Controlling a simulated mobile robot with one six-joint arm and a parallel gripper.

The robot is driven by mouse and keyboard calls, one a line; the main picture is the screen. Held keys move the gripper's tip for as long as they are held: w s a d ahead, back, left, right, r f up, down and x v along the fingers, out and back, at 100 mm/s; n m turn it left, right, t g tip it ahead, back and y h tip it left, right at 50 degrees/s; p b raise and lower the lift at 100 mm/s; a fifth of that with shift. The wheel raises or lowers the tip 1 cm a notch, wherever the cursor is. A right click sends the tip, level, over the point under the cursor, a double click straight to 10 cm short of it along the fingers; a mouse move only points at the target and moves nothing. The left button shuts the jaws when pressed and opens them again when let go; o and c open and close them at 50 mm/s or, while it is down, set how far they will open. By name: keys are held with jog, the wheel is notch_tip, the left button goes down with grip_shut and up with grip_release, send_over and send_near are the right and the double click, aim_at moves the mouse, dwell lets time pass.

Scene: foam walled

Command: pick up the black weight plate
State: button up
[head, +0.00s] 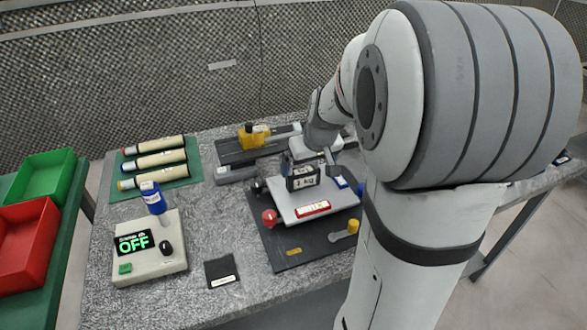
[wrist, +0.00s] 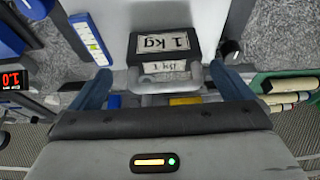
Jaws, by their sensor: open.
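The black weight plate (head: 303,184), a dark block with a white kg label, sits upright on a light grey platform (head: 330,205) in the head view. In the wrist view the weight plate (wrist: 133,48) reads "1 kg" and is centred ahead of my gripper. My gripper (wrist: 162,78) is open, its blue fingers apart on either side of the plate's near end, where a grey handle-like bar (wrist: 165,87) shows. I cannot tell whether the fingers touch anything. In the head view my arm partly hides my gripper (head: 322,174).
A switch box (head: 150,265) reading OFF and a flat black square (head: 221,270) are at left. A yellow-topped device (head: 253,135) stands behind.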

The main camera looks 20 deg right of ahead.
aim_at(304, 171)
jog(key=x, duration=0.5)
jog(key=shift+a+f, duration=0.25)
jog(key=shift+f, duration=0.05)
jog(key=c, duration=1.6)
jog(key=shift+r, duration=0.1)
jog(key=shift+c, duration=0.5)
